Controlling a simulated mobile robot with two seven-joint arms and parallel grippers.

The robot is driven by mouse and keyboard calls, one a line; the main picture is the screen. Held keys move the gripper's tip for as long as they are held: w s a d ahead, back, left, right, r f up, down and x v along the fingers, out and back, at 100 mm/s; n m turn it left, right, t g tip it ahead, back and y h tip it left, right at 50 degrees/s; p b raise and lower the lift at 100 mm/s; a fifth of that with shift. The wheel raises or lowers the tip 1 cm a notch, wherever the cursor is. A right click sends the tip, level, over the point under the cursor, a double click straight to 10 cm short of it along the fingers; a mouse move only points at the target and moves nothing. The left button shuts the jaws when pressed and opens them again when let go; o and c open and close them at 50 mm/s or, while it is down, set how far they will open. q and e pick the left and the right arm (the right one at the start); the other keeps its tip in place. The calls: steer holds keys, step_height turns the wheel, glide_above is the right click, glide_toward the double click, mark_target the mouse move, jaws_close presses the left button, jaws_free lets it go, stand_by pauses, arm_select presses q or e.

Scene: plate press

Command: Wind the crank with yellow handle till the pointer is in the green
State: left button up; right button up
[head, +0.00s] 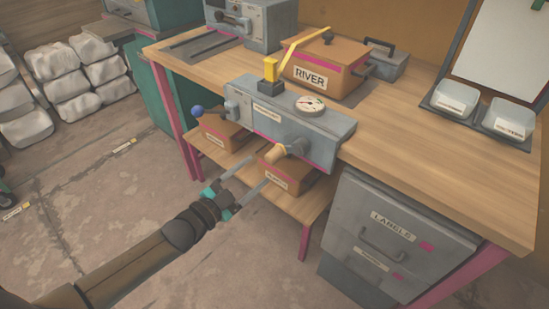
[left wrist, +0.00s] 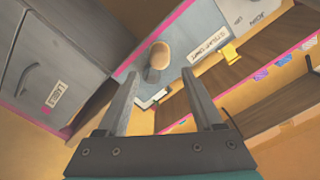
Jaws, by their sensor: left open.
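A grey machine (head: 335,126) sits at the table's front edge. On its front a crank has a dull tan-yellow handle (head: 276,153) on a grey hub; the handle also shows in the left wrist view (left wrist: 161,53). A round white gauge (head: 311,105) is on top, with green and red marks; its pointer is too small to read. My left gripper (head: 259,172) is open and empty, its fingers pointing towards the handle from the lower left. In the wrist view, the handle appears beyond the fingertips (left wrist: 161,92), and I see no contact. My right gripper is out of view.
A bright yellow lever (head: 271,70) rises from the machine's top, and a blue-knobbed handle (head: 197,111) is at its left end. Boxes (head: 278,174) stand on the low shelf beneath. A drawer cabinet (head: 390,235) is at the right. The floor at left front is open.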

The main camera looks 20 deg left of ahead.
mark_target(269, 160)
arm_select(q)
steer(key=b+x, duration=0.2)
steer(key=x, duration=0.4)
steer(key=shift+w+d, duration=0.15)
steer(key=shift+w, duration=0.25)
steer(key=shift+x, duration=0.8)
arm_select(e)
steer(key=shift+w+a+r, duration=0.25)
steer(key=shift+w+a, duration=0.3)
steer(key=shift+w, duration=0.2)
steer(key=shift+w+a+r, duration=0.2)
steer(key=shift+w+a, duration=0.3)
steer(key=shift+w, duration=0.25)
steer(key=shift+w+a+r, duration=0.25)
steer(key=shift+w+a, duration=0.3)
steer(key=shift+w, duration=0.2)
arm_select(q)
steer(key=c, duration=1)
jaws_close()
